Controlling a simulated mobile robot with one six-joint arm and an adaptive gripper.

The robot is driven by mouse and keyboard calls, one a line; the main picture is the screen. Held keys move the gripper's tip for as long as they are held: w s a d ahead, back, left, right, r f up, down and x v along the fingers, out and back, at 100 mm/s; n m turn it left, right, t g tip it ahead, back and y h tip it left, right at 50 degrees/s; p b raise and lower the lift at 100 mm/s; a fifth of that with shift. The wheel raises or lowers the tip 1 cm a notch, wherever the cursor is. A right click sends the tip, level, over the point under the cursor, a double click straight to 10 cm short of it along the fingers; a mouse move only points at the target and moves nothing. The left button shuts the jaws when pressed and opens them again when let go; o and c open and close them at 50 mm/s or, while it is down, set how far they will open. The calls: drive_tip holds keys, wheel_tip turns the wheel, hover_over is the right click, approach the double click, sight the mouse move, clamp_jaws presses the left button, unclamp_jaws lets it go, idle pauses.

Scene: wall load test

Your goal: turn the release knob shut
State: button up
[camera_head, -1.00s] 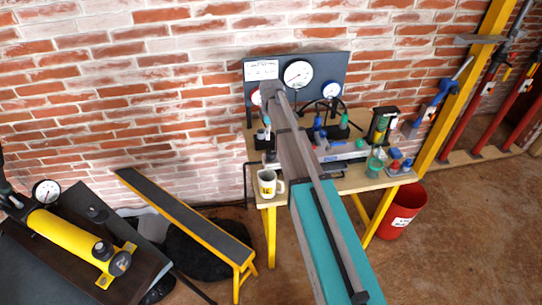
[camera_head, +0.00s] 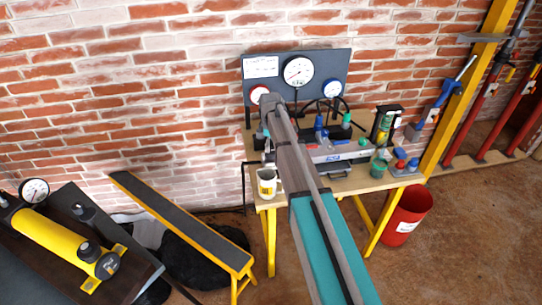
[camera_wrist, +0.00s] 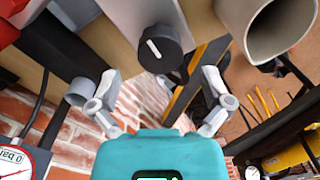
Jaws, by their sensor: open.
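The release knob (camera_wrist: 160,47) is round and black with a white pointer line, on a pale metal block (camera_wrist: 128,18) in the wrist view. The line runs slantwise, from upper left to lower right. My gripper (camera_wrist: 160,88) is open, one finger to each side below the knob in the picture. The fingers appear apart from the knob, with nothing between them. In the head view my arm covers the knob, and my gripper is mostly hidden behind the arm near the mug.
A white mug (camera_head: 266,186) stands at the bench's front left corner, close to my arm. A gauge panel (camera_head: 270,68) stands behind. Bottles, a green cup (camera_head: 378,168) and blue-red parts are on the right of the bench.

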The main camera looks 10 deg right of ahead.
drive_tip(key=shift+f+b, duration=1.45)
drive_tip(key=shift+f, duration=0.35)
